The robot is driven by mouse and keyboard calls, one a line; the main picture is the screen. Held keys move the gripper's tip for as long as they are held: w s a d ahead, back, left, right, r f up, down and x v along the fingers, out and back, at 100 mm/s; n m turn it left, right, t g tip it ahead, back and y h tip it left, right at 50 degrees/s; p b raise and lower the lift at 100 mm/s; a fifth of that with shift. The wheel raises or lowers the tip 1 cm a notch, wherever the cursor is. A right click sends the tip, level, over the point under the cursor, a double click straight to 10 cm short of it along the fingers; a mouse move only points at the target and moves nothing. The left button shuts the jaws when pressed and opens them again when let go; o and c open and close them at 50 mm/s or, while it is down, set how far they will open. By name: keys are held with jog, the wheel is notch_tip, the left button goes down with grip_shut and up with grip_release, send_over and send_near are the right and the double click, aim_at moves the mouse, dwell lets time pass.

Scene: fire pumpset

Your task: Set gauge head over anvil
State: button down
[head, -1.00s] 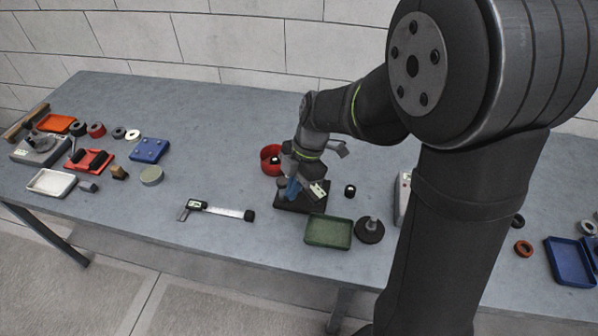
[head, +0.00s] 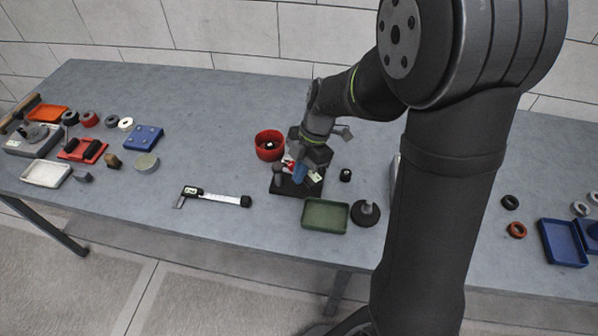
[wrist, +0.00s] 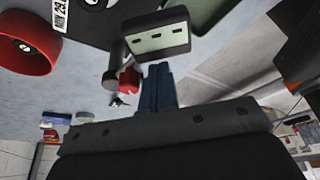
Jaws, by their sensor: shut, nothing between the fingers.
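A black base plate (head: 283,188) lies on the bench; in the wrist view, what seems the same plate (wrist: 105,22) fills the upper left. A pale block with dark slots (wrist: 158,40), probably the gauge head, stands over it. It shows as a small pale piece (head: 317,177) in the head view. Beside it are a short grey cylinder (wrist: 112,78), possibly the anvil, and a red part (wrist: 129,80). My gripper (head: 300,173) is over the plate with its blue fingers (wrist: 158,88) shut and empty, close to the pale block. Whether they touch it is unclear.
A red bowl (head: 268,147) stands behind the plate, a green tray (head: 325,215) and dark round stand (head: 365,213) to the front right. A small black cylinder (head: 346,175) is at right. A caliper (head: 215,196) lies left, with clear bench around it.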

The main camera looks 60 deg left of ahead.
jog(key=shift+w+a+n, duration=0.2)
jog(key=shift+w+n, duration=0.15)
jog(key=shift+n, duration=0.25)
jog(key=shift+w, duration=0.1)
jog(key=shift+w+a, duration=0.5)
jog(key=shift+w, duration=0.25)
jog(key=shift+w+a+n+h, duration=0.3)
jog(key=shift+a+n+h, duration=0.15)
jog(key=shift+n, duration=0.35)
jog(key=shift+w+a, duration=0.4)
jog(key=shift+a, duration=0.25)
